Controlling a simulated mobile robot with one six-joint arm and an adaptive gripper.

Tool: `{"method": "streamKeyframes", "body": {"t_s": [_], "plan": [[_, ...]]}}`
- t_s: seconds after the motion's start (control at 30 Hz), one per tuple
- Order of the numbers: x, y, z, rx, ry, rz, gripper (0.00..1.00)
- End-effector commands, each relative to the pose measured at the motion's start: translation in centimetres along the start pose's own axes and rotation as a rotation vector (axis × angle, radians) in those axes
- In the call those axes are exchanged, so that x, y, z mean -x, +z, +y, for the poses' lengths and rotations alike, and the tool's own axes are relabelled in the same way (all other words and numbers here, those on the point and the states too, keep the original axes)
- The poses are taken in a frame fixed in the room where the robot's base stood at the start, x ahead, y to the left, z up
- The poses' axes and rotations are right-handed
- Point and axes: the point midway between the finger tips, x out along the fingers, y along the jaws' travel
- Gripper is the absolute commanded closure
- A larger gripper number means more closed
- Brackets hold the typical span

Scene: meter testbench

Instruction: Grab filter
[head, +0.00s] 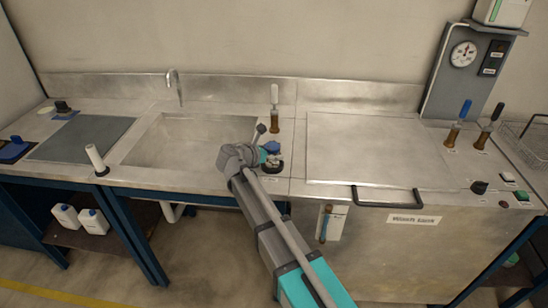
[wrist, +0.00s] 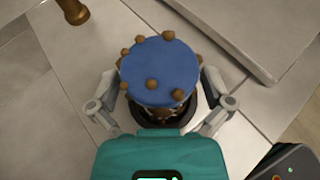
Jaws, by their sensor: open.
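The filter (wrist: 160,72) looks like a round piece with a blue top and several brown bumps around its edge. It sits upright in a dark ring on the steel worktop, and its lower part is mostly hidden. My gripper (wrist: 160,88) is open, with one finger on each side of the filter. I cannot tell whether the fingers touch it. In the head view, my gripper (head: 268,153) is at the counter strip between the sink and the lidded bench, and the filter (head: 272,146) shows only as a small blue patch, partly covered by the gripper.
A brown valve with a pale handle (head: 274,96) stands just behind my gripper. The sink (head: 185,140) is to the left. A raised flat lid (head: 370,150) with a black handle (head: 388,204) is to the right. Two blue- and black-handled valves (head: 465,110) stand farther right.

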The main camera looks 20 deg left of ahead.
Motion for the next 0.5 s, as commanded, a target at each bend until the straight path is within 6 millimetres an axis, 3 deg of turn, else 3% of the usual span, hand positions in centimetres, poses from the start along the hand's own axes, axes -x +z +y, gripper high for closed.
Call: {"method": "streamKeyframes", "body": {"t_s": [0.13,0.5], "plan": [[0.01,0.00,0.00,0.000,0.000,0.000,0.00],[0.03,-0.02,0.01,0.000,0.000,0.000,0.69]]}}
